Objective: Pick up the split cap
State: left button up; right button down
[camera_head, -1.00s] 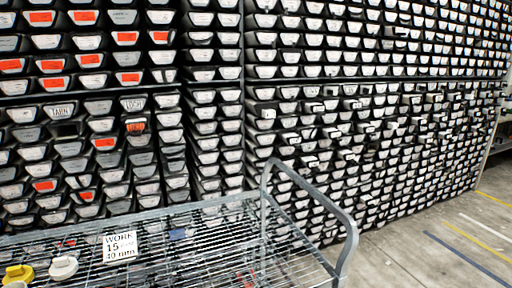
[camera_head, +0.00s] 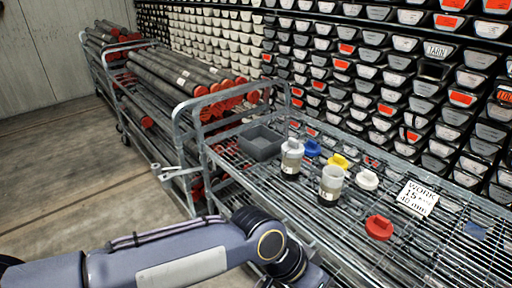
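Several loose caps lie on the wire cart top: a blue cap (camera_head: 312,148), a yellow cap (camera_head: 338,161), a white cap (camera_head: 367,180) and a red cap (camera_head: 379,227). The red one lies nearest, apart from the others. I cannot tell at this size which cap is split. A jar with a white top (camera_head: 291,158) and a second clear jar with a dark base (camera_head: 330,186) stand left of the caps. My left arm reaches in from the bottom left; its wrist is at the bottom edge, and no fingers show. My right gripper is out of view.
A grey open bin (camera_head: 261,142) sits at the cart's left end, beside its raised handle rail (camera_head: 232,98). A printed card (camera_head: 417,198) lies right of the caps. Another cart holds dark tubes with red ends (camera_head: 185,78). Core trays fill the back wall.

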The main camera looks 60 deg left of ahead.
aim_at(291, 149)
jog(key=u, duration=1.7)
jog(key=i+j, duration=0.1)
